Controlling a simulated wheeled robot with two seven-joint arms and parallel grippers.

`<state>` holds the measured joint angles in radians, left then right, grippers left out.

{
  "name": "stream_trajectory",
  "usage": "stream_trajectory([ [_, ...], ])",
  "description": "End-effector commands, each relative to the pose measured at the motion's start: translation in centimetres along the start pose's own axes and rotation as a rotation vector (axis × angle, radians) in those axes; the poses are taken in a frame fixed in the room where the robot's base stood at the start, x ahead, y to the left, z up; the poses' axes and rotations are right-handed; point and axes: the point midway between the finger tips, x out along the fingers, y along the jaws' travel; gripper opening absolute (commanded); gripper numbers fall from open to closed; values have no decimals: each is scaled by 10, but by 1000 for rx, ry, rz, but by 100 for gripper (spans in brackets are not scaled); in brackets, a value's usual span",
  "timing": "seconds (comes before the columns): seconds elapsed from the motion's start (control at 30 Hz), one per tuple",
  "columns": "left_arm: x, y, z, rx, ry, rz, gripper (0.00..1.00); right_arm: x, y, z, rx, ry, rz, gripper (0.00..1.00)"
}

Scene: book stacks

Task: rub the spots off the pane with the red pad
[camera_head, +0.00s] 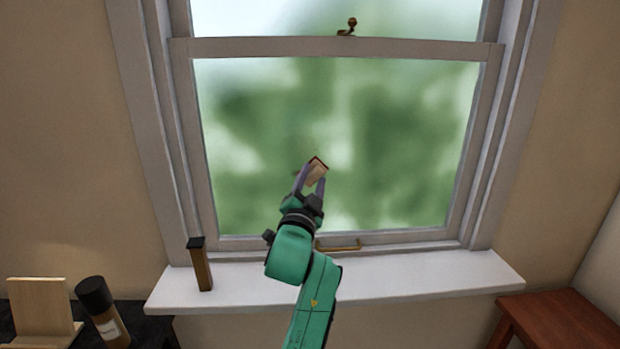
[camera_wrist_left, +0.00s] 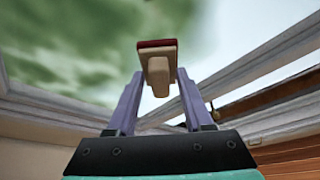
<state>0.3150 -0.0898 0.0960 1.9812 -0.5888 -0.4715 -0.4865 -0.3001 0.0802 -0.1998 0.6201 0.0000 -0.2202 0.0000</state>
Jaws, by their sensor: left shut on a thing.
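The pane (camera_head: 400,140) is the lower glass of a window, with blurred green behind it. My left gripper (camera_head: 311,180) is in front of its lower middle, shut on the red pad (camera_head: 317,172). In the left wrist view the pad (camera_wrist_left: 157,62) is a cream block with a dark red face, held between the two fingers (camera_wrist_left: 158,82). The red face points away from the gripper, towards the glass. I cannot tell whether it touches. A faint dark mark shows just left of the pad; I cannot make out clear spots. My right gripper is out of view.
The white sill (camera_head: 420,280) runs below the window. A brown upright object with a dark top (camera_head: 201,264) stands on its left end. A dark-capped bottle (camera_head: 102,312) and a wooden stand (camera_head: 40,308) are at lower left. A reddish wooden table (camera_head: 560,322) is at lower right.

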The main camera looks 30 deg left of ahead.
Motion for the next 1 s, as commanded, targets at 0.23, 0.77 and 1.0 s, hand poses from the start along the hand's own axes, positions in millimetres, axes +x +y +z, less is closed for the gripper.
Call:
stream_trajectory([
  [0.23, -3, 4, 11, 1, -1, 1, 0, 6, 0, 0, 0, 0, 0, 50],
  [0.77, 12, 8, 80, 1, 2, -4, 0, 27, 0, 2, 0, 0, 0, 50],
  [1.0, 35, 9, 89, 2, 2, -4, 0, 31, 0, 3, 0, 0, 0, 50],
])
